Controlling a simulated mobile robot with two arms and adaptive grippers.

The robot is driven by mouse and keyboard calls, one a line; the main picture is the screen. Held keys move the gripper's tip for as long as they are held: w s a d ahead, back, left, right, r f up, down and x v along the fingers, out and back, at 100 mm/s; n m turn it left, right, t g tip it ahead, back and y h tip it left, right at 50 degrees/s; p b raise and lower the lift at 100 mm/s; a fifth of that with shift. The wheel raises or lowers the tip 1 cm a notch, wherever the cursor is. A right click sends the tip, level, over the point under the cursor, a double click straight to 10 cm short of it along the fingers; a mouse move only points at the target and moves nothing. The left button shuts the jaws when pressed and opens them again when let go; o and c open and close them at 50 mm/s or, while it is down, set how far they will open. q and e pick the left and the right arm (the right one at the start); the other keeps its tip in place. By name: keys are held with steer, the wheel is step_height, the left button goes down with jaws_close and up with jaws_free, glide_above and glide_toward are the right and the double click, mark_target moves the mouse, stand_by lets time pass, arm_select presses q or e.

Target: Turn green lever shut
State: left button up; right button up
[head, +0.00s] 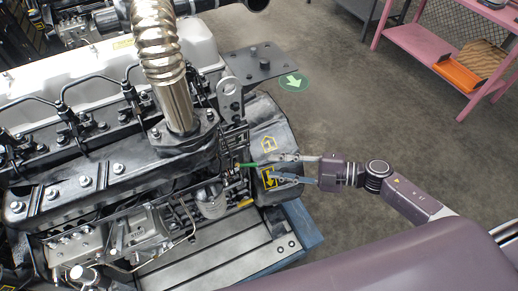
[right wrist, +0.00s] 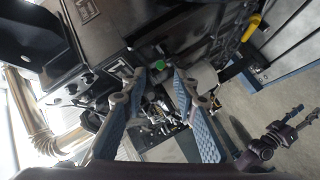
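The green lever (head: 247,165) is a small green bar on the side of the diesel engine, near a black box with yellow markings. Its green end (right wrist: 158,65) shows between and just beyond my right fingertips in the right wrist view. My right gripper (head: 268,167) comes in from the right with its two fingers apart, close to the lever's end. In the right wrist view the right gripper (right wrist: 167,72) is open, with nothing clearly held. My left gripper (right wrist: 293,117) shows at the right of that view, fingers spread and empty, away from the lever.
The engine (head: 110,130) fills the left side, with a ribbed metal exhaust pipe (head: 158,45) rising from it. A yellow handle (head: 246,203) sits below the lever. A blue stand (head: 300,232) supports the engine. A pink shelf (head: 415,40) stands far right; the floor between is clear.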

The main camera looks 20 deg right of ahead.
mark_target(254, 165)
steer(key=p+x, duration=0.2)
steer(key=x, duration=0.4)
steer(key=shift+w+a, duration=0.2)
steer(key=shift+a, duration=0.1)
steer(key=shift+w+a+f, duration=0.2)
steer(key=shift+w+a, duration=0.05)
steer(key=shift+a, duration=0.15)
arm_select(q)
steer(key=shift+s+r, duration=0.2)
steer(key=shift+r, duration=0.4)
steer(key=shift+s+r, duration=0.2)
steer(key=shift+r, duration=0.4)
steer(key=shift+a, duration=0.1)
arm_select(e)
jaws_close()
